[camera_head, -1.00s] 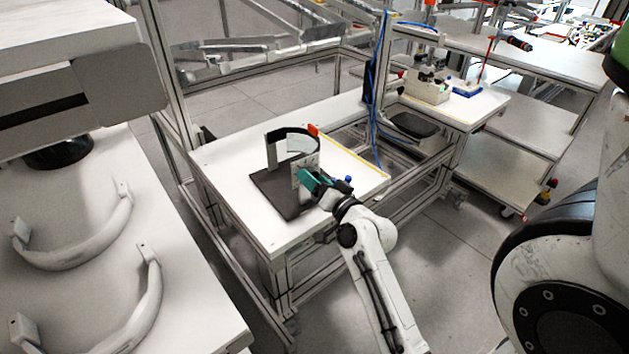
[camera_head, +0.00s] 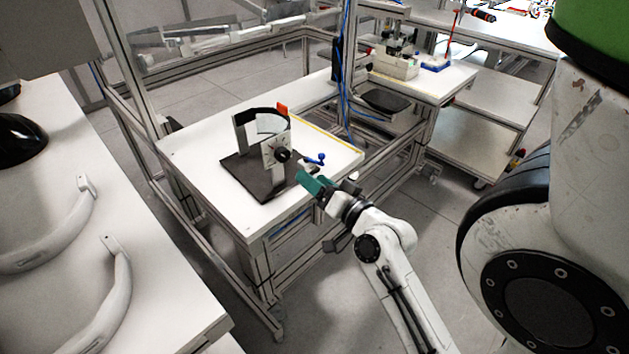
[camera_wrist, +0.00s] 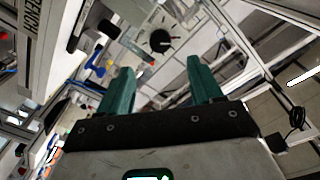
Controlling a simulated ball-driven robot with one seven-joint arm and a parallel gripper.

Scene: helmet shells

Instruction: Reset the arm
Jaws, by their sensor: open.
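My gripper (camera_head: 317,184) has teal fingers and is at the right front edge of the white workbench (camera_head: 200,151). In the wrist view my gripper (camera_wrist: 160,78) has its two fingers spread apart with nothing between them. A fixture (camera_head: 277,150) with a black round knob and a curved black band stands on a dark base plate (camera_head: 246,176) on the bench. The knob (camera_wrist: 160,41) shows beyond the fingertips in the wrist view. My gripper appears apart from the fixture.
White curved helmet parts (camera_head: 112,300) lie on a table at the left. A blue-handled piece (camera_head: 315,159) is beside the fixture. Metal frame posts and blue cables (camera_head: 345,75) stand behind the bench. Open floor (camera_head: 430,215) lies to the right of the bench.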

